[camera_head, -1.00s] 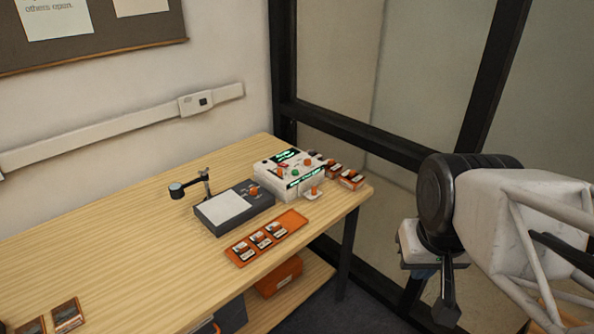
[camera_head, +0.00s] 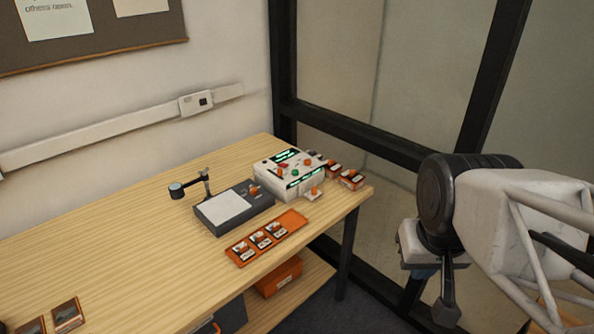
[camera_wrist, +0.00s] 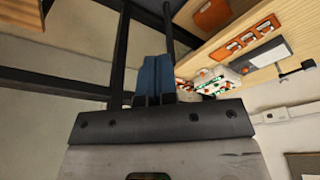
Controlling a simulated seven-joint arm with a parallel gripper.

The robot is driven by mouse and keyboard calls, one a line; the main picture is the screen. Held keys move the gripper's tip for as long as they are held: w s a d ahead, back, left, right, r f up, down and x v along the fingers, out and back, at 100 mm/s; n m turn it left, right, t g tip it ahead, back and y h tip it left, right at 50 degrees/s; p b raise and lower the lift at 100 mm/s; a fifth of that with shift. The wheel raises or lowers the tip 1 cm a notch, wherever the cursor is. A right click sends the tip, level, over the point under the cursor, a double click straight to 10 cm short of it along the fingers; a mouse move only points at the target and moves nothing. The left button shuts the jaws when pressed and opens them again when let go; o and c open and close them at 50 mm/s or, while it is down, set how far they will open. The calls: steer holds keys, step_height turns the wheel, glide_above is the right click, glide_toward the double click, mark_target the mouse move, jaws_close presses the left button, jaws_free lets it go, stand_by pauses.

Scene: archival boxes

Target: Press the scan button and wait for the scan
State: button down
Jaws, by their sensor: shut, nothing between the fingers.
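A dark scanner with a pale plate (camera_head: 233,207) stands on the wooden table, with an orange knob-like button (camera_head: 254,190) at its back right and a small lamp on an arm (camera_head: 192,187) at its left. A white console (camera_head: 290,174) with green displays and red, green and orange buttons stands right of it. Which one is the scan button I cannot tell. My gripper (camera_head: 447,310) hangs in the air right of the table, away from both devices. In the wrist view its blue fingers (camera_wrist: 156,78) are together with nothing between them.
An orange tray (camera_head: 292,219) with several labelled pieces lies in front of the scanner. Orange-and-dark cartridges (camera_head: 350,179) lie by the table's right end, and others (camera_head: 67,315) at the lower left. An orange box (camera_head: 279,277) is on the shelf below. The table's left-middle is clear.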

stand_by(0.4)
steer(key=w+r+h, duration=0.2)
steer(key=w+r, duration=0.1)
steer(key=w, duration=1.4)
steer(key=n+t+h, duration=0.3)
steer(key=t, duration=0.2)
glide_above(294, 171)
step_height(294, 171, down, 14)
steer(key=shift+r, duration=0.25)
steer(key=shift+a+f, duration=0.1)
steer(key=shift+f, duration=0.05)
steer(key=shift+f, duration=4.25)
